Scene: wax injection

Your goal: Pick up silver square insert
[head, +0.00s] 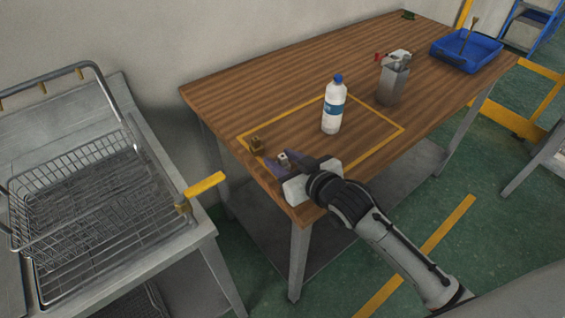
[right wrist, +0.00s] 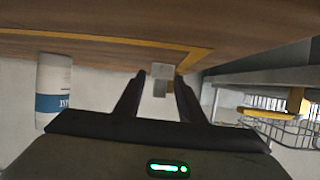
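The silver square insert (right wrist: 159,79) is a small grey block on the wooden table. In the right wrist view it shows between my right gripper's fingertips (right wrist: 161,78), with a visible gap on each side. In the head view the insert (head: 283,158) is a small pale block right at the fingers of my right gripper (head: 287,161), near the table's front-left corner. My right gripper is open and low over the table. A brass-coloured block (head: 256,145) stands just beyond, at the corner of the yellow outline. My left gripper is not in view.
A white bottle with a blue cap (head: 333,107) stands inside the yellow outline. A metal container with tools (head: 391,85) and a blue tray (head: 440,52) are farther back on the table. A wire basket (head: 75,190) sits on the metal bench at left.

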